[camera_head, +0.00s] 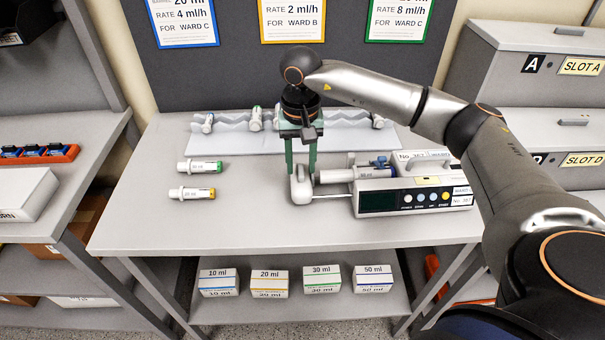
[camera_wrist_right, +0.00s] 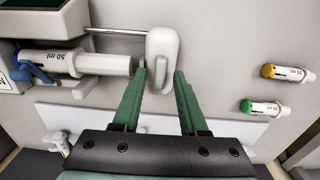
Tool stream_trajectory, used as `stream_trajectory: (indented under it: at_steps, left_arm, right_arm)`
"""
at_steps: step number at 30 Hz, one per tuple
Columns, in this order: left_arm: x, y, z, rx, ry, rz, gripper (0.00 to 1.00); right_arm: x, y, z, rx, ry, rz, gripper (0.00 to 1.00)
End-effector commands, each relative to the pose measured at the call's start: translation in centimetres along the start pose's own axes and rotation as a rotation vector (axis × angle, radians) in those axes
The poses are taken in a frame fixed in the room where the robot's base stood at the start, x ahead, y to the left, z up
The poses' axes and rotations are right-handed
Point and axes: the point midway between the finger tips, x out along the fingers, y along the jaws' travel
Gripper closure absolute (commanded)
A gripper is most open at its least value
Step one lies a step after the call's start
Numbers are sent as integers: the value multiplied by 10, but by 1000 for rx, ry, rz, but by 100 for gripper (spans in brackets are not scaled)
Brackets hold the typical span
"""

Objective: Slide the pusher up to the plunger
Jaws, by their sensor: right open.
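The infusion pump (camera_head: 413,198) stands on the table with a dark screen and coloured buttons. A 50 ml syringe (camera_head: 338,175) lies in it, and it also shows in the wrist view (camera_wrist_right: 75,62). The white pusher (camera_head: 301,188) sits at the outer end of the pump's thin rod, just beyond the syringe's plunger end (camera_wrist_right: 141,63). My right gripper (camera_head: 301,172) is open, its green fingers pointing down on either side of the pusher. In the wrist view the pusher (camera_wrist_right: 162,50) lies between the fingertips, with one fingertip close to the plunger end. Contact cannot be told.
Two loose syringes, green-tipped (camera_head: 199,166) and yellow-tipped (camera_head: 192,193), lie on the left of the table (camera_head: 150,220). A wavy syringe rack (camera_head: 235,143) stands behind my gripper. Slot cabinets (camera_head: 545,90) stand at right. The table front is clear.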

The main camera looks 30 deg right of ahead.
Motion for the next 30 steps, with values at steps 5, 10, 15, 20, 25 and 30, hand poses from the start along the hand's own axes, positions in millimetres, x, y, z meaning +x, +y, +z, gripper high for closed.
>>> stream_trajectory:
  at_steps: [5, 10, 15, 20, 25, 30]
  left_arm:
    - [3, 0, 4, 0, 0, 0, 38]
    - [3, 0, 3, 0, 0, 0, 38]
    - [3, 0, 4, 0, 0, 0, 38]
    - [4, 0, 4, 0, 0, 0, 38]
    - [4, 0, 4, 0, 0, 0, 38]
    - [4, 0, 4, 0, 0, 0, 38]
  right_arm:
    - [6, 0, 0, 0, 0, 0, 57]
    - [6, 0, 0, 0, 0, 0, 57]
    - [6, 0, 0, 0, 0, 0, 57]
    - [6, 0, 0, 0, 0, 0, 57]
    - [6, 0, 0, 0, 0, 0, 69]
    - [5, 0, 0, 0, 0, 0, 88]
